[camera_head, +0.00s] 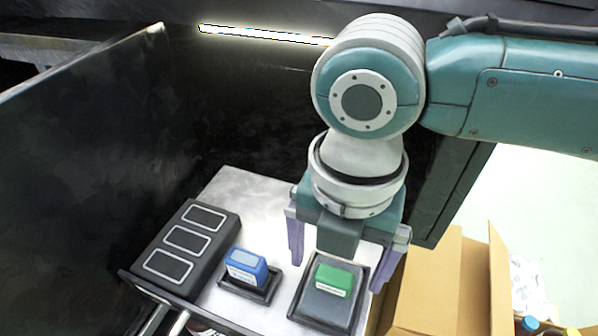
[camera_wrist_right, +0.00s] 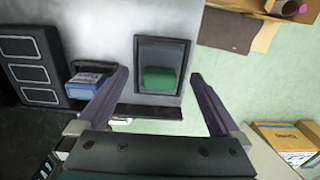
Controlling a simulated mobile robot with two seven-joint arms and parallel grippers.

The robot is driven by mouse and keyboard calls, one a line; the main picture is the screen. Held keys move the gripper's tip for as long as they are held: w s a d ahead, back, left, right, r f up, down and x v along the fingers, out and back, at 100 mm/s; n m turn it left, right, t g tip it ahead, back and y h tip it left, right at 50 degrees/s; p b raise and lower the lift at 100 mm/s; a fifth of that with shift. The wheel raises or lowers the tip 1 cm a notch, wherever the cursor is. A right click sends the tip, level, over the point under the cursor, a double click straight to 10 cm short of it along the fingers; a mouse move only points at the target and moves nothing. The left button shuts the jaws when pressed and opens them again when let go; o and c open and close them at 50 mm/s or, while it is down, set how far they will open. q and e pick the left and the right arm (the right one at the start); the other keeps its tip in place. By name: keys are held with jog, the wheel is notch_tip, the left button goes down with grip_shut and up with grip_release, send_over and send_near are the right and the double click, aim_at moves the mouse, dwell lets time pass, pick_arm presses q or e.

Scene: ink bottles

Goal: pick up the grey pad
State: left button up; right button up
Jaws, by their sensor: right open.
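A dark grey pad (camera_head: 312,311) with a black rim lies on the pale tabletop. A green block-shaped bottle (camera_head: 334,280) with a light label sits on it. In the right wrist view the pad (camera_wrist_right: 162,52) and green bottle (camera_wrist_right: 160,79) appear between the fingers. My right gripper (camera_head: 337,276) is open, pointing down above the pad, with one finger towards each side. In the right wrist view its fingers (camera_wrist_right: 158,75) are wide apart with nothing gripped. Whether they touch the pad's sides I cannot tell. My left gripper is not in view.
A blue bottle (camera_head: 246,267) stands on a small black base left of the pad. A black block with three framed panels (camera_head: 186,240) lies further left, beside a tall dark wall (camera_head: 80,160). An open cardboard box (camera_head: 430,285) is at the right.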

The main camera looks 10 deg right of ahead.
aim_at(330, 294)
notch_tip(330, 294, down, 2)
jog(key=shift+f, duration=0.25)
jog(key=c, duration=1.3)
